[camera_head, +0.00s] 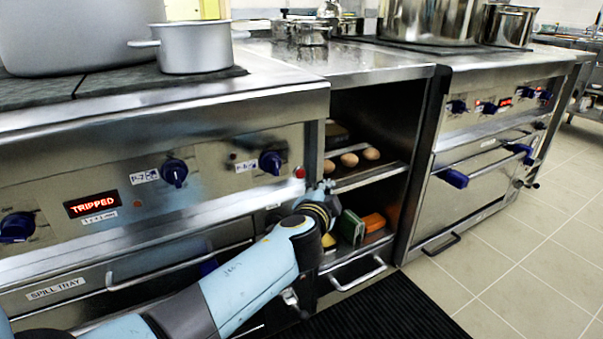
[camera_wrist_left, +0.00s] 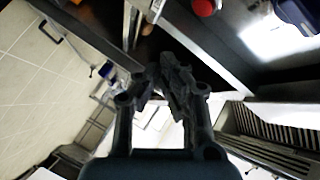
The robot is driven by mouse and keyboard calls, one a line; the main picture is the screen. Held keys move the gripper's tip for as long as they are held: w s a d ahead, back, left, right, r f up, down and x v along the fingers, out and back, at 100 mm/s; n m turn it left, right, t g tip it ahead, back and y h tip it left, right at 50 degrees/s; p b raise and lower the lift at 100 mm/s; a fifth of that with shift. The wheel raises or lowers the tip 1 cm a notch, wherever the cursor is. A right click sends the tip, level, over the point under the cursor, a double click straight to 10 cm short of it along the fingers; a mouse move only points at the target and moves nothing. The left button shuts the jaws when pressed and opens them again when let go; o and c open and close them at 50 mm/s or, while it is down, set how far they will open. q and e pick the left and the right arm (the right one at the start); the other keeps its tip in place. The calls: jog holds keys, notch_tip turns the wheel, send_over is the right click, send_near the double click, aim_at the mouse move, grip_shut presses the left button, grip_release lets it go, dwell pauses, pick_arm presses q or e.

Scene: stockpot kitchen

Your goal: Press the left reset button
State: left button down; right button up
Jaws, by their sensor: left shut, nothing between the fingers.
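The left stove's control panel (camera_head: 218,158) carries a red round button (camera_head: 299,172) at its right end. A display (camera_head: 92,204) on this panel reads "TRIPPED" in red. The red button also shows at the top of the left wrist view (camera_wrist_left: 203,7). My left gripper (camera_head: 325,187) is in front of the open shelf, just right of and slightly below the button in the head view, apart from it. Its fingers (camera_wrist_left: 172,75) are shut and empty in the left wrist view. The gripper is small and partly hidden by my wrist in the head view.
Blue knobs (camera_head: 174,172) line the panel, and a handle (camera_head: 180,264) runs below it. The open shelf holds several eggs (camera_head: 349,160) and coloured boxes (camera_head: 372,222). A second stove (camera_head: 480,150) stands at right. The tiled floor (camera_head: 520,255) at right is clear.

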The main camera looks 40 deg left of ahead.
aim_at(314, 174)
pick_arm(q)
jog(key=a, duration=0.1)
jog(key=w+a, duration=0.1)
jog(key=a, duration=0.1)
jog(key=w+a, duration=0.1)
jog(key=shift+a, duration=0.5)
pick_arm(e)
jog(key=shift+w+a, duration=0.1)
jog(key=shift+w, duration=0.05)
dwell(0.7)
pick_arm(q)
jog(key=shift+w+a, duration=0.1)
jog(key=shift+a, duration=0.05)
pick_arm(e)
jog(key=shift+s, duration=0.2)
pick_arm(q)
jog(key=shift+w+a, duration=0.1)
jog(key=shift+a, duration=0.2)
